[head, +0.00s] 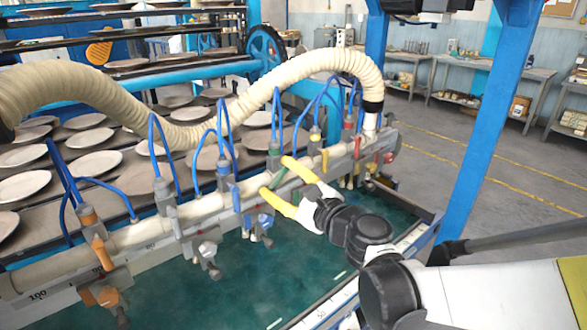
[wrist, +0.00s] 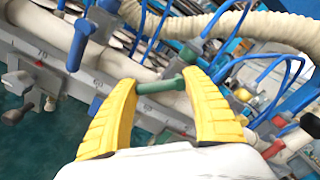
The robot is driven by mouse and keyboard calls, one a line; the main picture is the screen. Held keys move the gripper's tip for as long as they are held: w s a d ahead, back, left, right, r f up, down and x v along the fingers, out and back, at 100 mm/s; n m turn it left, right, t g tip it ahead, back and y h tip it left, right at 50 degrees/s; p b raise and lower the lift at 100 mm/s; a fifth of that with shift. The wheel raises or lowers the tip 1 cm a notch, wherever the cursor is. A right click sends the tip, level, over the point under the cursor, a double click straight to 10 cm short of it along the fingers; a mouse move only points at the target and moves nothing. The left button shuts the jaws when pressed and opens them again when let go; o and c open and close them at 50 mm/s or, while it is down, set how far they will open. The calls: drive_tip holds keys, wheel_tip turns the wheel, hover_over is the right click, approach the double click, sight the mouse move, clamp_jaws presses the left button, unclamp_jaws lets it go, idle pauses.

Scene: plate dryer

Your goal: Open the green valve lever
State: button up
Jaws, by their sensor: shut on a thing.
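The green valve lever (wrist: 160,85) lies between the two yellow fingers in the wrist view, spanning from one to the other. In the head view the green lever (head: 273,198) shows on the grey rail, between the fingers. My gripper (head: 275,176) reaches in from the right with its yellow fingers around the lever. My gripper (wrist: 160,108) is shut on the lever in the wrist view. The valve body behind the lever is partly hidden by the fingers.
A blue valve (head: 229,188) stands left of the green one and a red lever (head: 388,157) to the right. Blue hoses (head: 222,125) and a thick cream hose (head: 190,130) arch above the rail. Blue frame post (head: 490,120) stands at right.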

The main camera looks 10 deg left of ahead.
drive_tip(key=shift+o, duration=0.3)
drive_tip(key=n, duration=0.2)
drive_tip(key=f+n, duration=0.1)
drive_tip(key=n, duration=0.1)
drive_tip(key=shift+w+d+n, duration=0.1)
drive_tip(key=shift+d+n, duration=0.1)
drive_tip(key=shift+n, duration=0.1)
drive_tip(key=n, duration=0.4)
drive_tip(key=shift+w+d+f+n, duration=0.2)
drive_tip(key=shift+w+d+n, duration=0.15)
drive_tip(key=shift+n, duration=0.05)
drive_tip(key=o, duration=1.1)
drive_tip(key=shift+a, duration=0.1)
drive_tip(key=shift+r, duration=0.1)
drive_tip(key=shift+w, duration=0.1)
drive_tip(key=v, duration=1.2)
